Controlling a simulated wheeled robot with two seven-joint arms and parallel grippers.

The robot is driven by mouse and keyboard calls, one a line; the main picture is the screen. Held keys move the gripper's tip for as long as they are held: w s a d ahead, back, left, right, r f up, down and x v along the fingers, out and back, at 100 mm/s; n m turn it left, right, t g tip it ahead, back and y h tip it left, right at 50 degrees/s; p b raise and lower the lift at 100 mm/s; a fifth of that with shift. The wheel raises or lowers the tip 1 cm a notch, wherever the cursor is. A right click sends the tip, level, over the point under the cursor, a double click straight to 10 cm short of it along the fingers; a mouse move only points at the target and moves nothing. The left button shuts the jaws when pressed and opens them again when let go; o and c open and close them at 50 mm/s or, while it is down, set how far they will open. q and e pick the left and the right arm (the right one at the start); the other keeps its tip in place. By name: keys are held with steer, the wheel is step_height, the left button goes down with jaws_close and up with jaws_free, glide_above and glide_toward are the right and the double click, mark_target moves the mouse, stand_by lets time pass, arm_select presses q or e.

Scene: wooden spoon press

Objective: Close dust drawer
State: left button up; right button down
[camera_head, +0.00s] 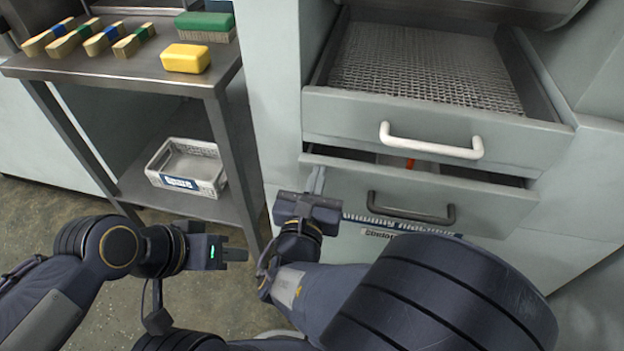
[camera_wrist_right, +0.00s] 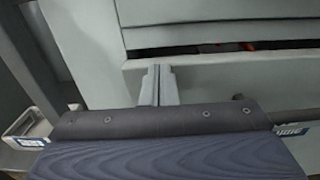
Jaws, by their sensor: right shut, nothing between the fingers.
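The upper drawer (camera_head: 350,112), with a white handle (camera_head: 430,142) and a mesh bottom, is pulled far out. The lower drawer (camera_head: 350,188), with a dark handle (camera_head: 410,210), stands partly open below it. A gap shows above its front, with something orange-red inside. I cannot tell from labels which one is the dust drawer. My right gripper (camera_head: 317,180) is shut and empty, its fingertips at the left part of the lower drawer's front; they also show in the wrist view (camera_wrist_right: 158,82). Contact is unclear. My left gripper (camera_head: 236,255) is left of the drawers, away from them; its finger opening is not clear.
The machine's side panel (camera_head: 270,80) stands left of the drawers.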

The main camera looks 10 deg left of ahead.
mark_target(324, 159)
arm_select(q)
steer(key=shift+w+a, duration=0.1)
steer(key=shift+w, duration=0.2)
arm_select(e)
steer(key=shift+w, duration=0.3)
steer(key=w, duration=0.4)
steer(key=shift+w, duration=0.2)
arm_select(q)
steer(key=shift+s, duration=0.2)
arm_select(e)
steer(key=shift+w+d+r, duration=0.1)
steer(key=shift+r, duration=0.1)
